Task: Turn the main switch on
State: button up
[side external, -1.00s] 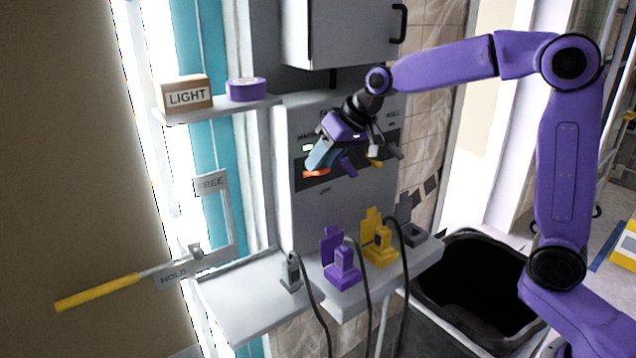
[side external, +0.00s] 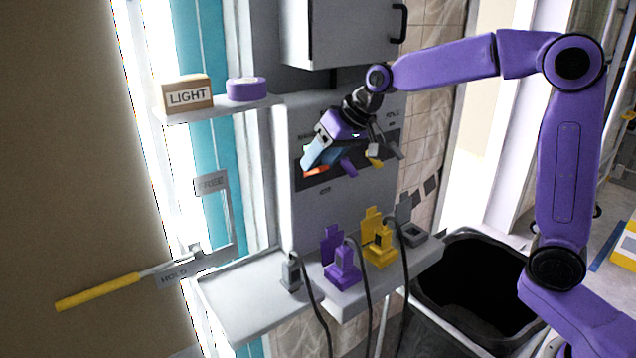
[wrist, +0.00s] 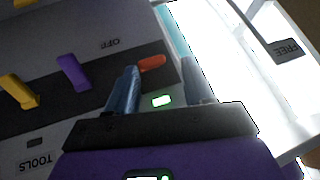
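The main switch is a red lever (side external: 316,171) at the left of the dark strip on the grey wall panel (side external: 345,215). In the wrist view the red lever (wrist: 151,62) shows just beyond and between my two blue fingertips, near an "OFF" label (wrist: 110,43). A small lit green light (wrist: 162,101) shows between the fingers. My gripper (side external: 311,162) is open at the panel, its fingers apart with the lever end between them in the wrist view (wrist: 160,68). I cannot tell whether a finger touches the lever. The gripper hides part of the lever's surroundings in the side view.
A purple lever (wrist: 73,72) and a yellow lever (wrist: 18,92) stand beside the red one. Below is a shelf (side external: 240,300) with purple (side external: 342,268) and yellow (side external: 379,247) plugs on cables. A cabinet (side external: 340,35) hangs above. A yellow-handled lever (side external: 97,292) is at left.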

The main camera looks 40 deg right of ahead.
jog(key=v, duration=0.6)
jog(key=shift+d+r, duration=0.15)
jog(key=shift+r, duration=0.1)
jog(key=shift+s, duration=0.2)
jog(key=s+d+f+n+g+h, duration=0.1)
jog(key=s+f+n, duration=0.3)
jog(key=s, duration=0.7)
jog(key=s+d+f+n+g+h, duration=0.1)
jog(key=s+f+n+g, duration=0.2)
jog(key=s, duration=0.9)
jog(key=s+d+f+n+g, duration=0.1)
jog(key=s+f+n, duration=0.3)
jog(key=s+f, duration=0.5)
jog(key=shift+s+d+n+g+h, duration=0.4)
jog(key=shift+s+d, duration=0.1)
jog(key=shift+s, duration=0.7)
